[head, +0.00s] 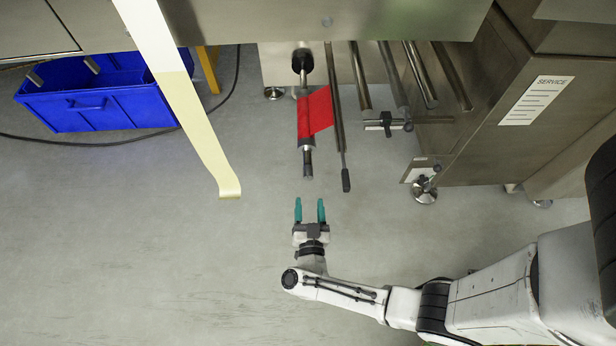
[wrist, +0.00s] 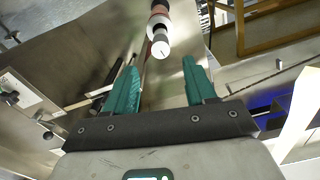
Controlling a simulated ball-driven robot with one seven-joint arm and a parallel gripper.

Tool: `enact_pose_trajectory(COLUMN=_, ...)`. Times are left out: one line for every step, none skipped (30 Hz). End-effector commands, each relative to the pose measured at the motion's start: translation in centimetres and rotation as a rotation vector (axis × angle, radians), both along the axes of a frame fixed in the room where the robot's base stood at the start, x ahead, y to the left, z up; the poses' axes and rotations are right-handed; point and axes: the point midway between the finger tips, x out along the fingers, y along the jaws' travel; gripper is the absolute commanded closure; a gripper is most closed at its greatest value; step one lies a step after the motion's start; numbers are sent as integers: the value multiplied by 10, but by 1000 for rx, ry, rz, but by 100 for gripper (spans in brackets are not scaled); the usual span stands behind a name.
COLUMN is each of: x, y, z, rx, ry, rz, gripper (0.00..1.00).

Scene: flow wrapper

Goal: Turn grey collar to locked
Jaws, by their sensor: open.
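A grey collar (head: 307,145) sits on a horizontal spindle (head: 308,168) that sticks out from the machine, just on the near side of a strip of red film (head: 315,112). The spindle's dark tip extends past the collar. In the wrist view the spindle (wrist: 160,46) shows end-on, above and between my fingertips. My gripper (head: 309,205) is open and empty, its two teal fingers pointing at the spindle tip with a small gap between. It also shows in the wrist view (wrist: 160,70). I cannot read any lock mark on the collar.
A long thin rod (head: 340,120) with a dark end runs close to the right of the spindle. A pale film web (head: 195,115) hangs to the left. A blue crate (head: 100,100) stands on the floor. A steel cabinet (head: 510,110) is at the right. Floor is clear left of my gripper.

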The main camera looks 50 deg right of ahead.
Motion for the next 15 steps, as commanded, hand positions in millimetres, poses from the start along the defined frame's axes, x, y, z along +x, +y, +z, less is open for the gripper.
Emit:
enact_pose_trajectory(x=4, y=-5, z=-2, rx=1, ry=-2, rz=-1, gripper=45)
enact_pose_trajectory(x=7, y=-9, z=-2, rx=1, ry=-3, rz=-2, gripper=45)
enact_pose_trajectory(x=11, y=-14, z=-2, rx=0, ry=-3, rz=-1, gripper=45)
enact_pose_trajectory(x=14, y=-18, z=-2, rx=0, ry=-5, rz=-3, gripper=45)
enact_pose_trajectory(x=18, y=-22, z=-3, rx=1, ry=-4, rz=-1, gripper=45)
enact_pose_trajectory(x=22, y=-29, z=-3, rx=1, ry=-3, rz=-3, gripper=45)
enact_pose_trajectory(x=25, y=-33, z=-4, rx=1, ry=-3, rz=-1, gripper=45)
enact_pose_trajectory(x=29, y=-38, z=-3, rx=1, ry=-3, rz=-2, gripper=45)
enact_pose_trajectory(x=34, y=-43, z=-3, rx=1, ry=-4, rz=-1, gripper=45)
enact_pose_trajectory(x=37, y=-47, z=-3, rx=0, ry=-5, rz=-2, gripper=45)
enact_pose_trajectory(x=40, y=-51, z=-3, rx=1, ry=-4, rz=0, gripper=45)
enact_pose_trajectory(x=44, y=-56, z=-3, rx=0, ry=-3, rz=-1, gripper=45)
enact_pose_trajectory(x=47, y=-60, z=-3, rx=0, ry=-4, rz=0, gripper=45)
enact_pose_trajectory(x=49, y=-63, z=-3, rx=0, ry=-3, rz=-1, gripper=45)
enact_pose_trajectory(x=52, y=-67, z=-3, rx=2, ry=-4, rz=0, gripper=45)
